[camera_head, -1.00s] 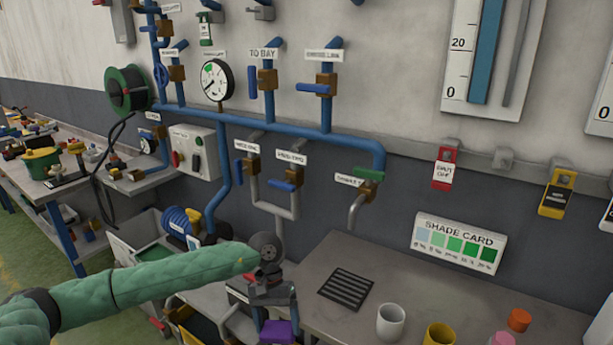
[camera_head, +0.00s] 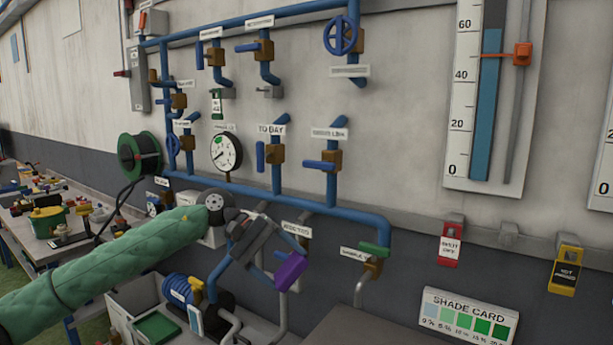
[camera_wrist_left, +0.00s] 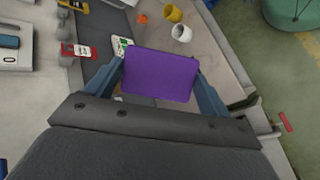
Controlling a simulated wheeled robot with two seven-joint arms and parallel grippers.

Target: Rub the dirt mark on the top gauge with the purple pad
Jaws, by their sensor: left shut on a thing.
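The purple pad (camera_head: 290,271) is held between the fingers of my left gripper (camera_head: 284,262), in front of the blue pipes. In the left wrist view the pad (camera_wrist_left: 160,75) fills the space between the two blue-grey fingers. A round white gauge (camera_head: 226,152) with a green patch near its top is on the wall pipework, up and left of the pad and apart from it. No dirt mark can be made out on it at this size. Another, smaller gauge (camera_head: 153,204) sits lower left, partly hidden. My right gripper is in neither current view.
Blue pipes with brown valves and handles (camera_head: 328,163) stand out from the wall around the gauge. A dark green hose reel (camera_head: 139,157) is left of the gauge. A shade card (camera_head: 468,318) and hanging tags (camera_head: 451,243) are at right.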

